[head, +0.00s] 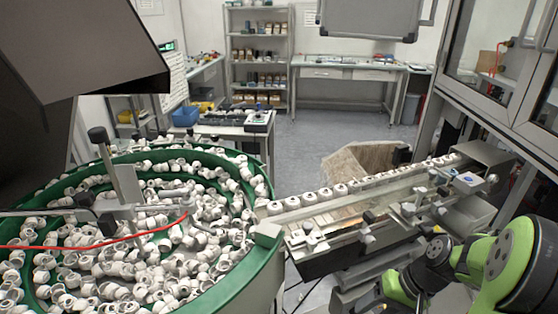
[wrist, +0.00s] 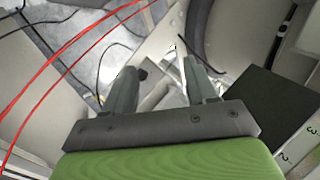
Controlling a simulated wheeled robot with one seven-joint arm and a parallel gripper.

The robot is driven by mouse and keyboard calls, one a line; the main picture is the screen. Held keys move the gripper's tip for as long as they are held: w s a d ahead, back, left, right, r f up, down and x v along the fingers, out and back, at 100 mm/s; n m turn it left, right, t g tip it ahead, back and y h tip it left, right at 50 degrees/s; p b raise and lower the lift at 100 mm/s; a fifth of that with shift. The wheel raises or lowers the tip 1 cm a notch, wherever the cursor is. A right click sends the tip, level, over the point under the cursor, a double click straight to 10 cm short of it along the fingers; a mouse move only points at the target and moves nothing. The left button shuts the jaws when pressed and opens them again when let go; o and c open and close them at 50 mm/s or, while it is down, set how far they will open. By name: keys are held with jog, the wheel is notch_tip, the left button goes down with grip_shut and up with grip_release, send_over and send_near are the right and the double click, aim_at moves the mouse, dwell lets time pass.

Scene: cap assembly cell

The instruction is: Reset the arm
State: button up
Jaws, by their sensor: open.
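My arm, green and black, shows at the lower right of the head view; its gripper end is not clearly seen there. In the wrist view my gripper (wrist: 160,75) is open, its two grey fingers apart with nothing between them. Beyond the fingers are a pale floor area, dark cables and pale machine panels. No cap is near the fingers.
A green-rimmed bowl feeder (head: 262,262) full of white caps fills the left. A linear track (head: 385,193) with a row of caps runs right from it. Red cables (wrist: 62,50) cross the wrist view's left.

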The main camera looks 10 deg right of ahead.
jog(key=s+a+r+n+t+h+p, duration=0.1)
jog(key=s+a+r+n+h, duration=0.1)
jog(key=s+a+r, duration=0.3)
jog(key=s+a+r+n+t+h+p, duration=0.2)
jog(key=s+a+r, duration=0.4)
jog(key=r, duration=0.7)
jog(key=shift+s+a+t+h+p, duration=0.3)
jog(key=shift+a+h, duration=0.1)
jog(key=shift+a, duration=0.3)
jog(key=shift+w+r, duration=0.1)
